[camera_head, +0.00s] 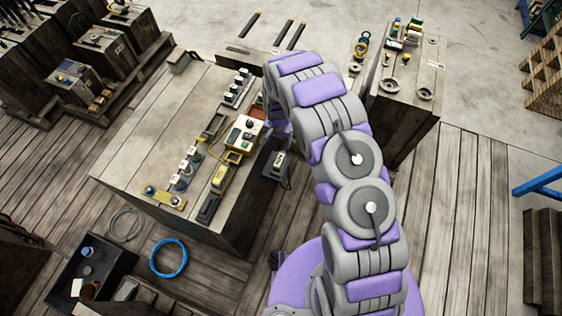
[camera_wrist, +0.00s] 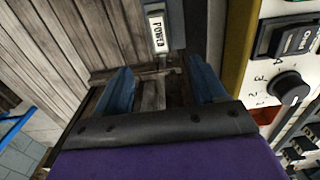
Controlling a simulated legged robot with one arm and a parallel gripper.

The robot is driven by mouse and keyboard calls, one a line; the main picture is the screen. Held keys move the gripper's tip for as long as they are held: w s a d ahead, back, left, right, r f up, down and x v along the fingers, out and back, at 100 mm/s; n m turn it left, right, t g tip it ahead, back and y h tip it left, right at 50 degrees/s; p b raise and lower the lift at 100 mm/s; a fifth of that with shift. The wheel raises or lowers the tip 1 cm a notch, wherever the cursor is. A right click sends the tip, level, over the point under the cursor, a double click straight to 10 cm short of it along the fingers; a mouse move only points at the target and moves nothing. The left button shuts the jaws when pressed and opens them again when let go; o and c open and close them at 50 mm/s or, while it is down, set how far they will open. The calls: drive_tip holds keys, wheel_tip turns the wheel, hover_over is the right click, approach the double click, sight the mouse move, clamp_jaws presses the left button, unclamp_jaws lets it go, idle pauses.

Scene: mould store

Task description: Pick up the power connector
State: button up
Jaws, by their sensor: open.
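A part with a white label reading POWER (camera_wrist: 157,30) shows at the top of the wrist view, ahead of the gap between my fingers. It is cut off by the frame edge, so its full shape is hidden. In the head view a dark grey box with a pale label (camera_head: 274,165) sits at the right side of the bench, with a thin cable beside it; I cannot tell for certain that it is the same part. My gripper (camera_wrist: 160,66) has its two blue fingers apart with nothing between them. In the head view my arm hides most of the gripper.
A cream control panel with a black knob (camera_wrist: 288,88) stands close on the right in the wrist view. The wooden bench (camera_head: 150,130) carries several connectors and boxes. Another bench (camera_head: 410,85) stands behind my arm. A blue hose coil (camera_head: 169,258) lies on the plank floor.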

drive_tip(key=b, duration=0.2)
approach(280, 159)
drive_tip(key=f, duration=0.5)
drive_tip(key=shift+s+a, duration=0.2)
drive_tip(key=shift+s, duration=0.1)
drive_tip(key=shift+w+f+b, duration=0.2)
drive_tip(key=shift+f+b, duration=0.55)
drive_tip(key=shift+f, duration=2.25)
drive_tip(key=shift+c, duration=0.4)
drive_tip(key=shift+d, duration=0.1)
drive_tip(key=c, duration=1.2)
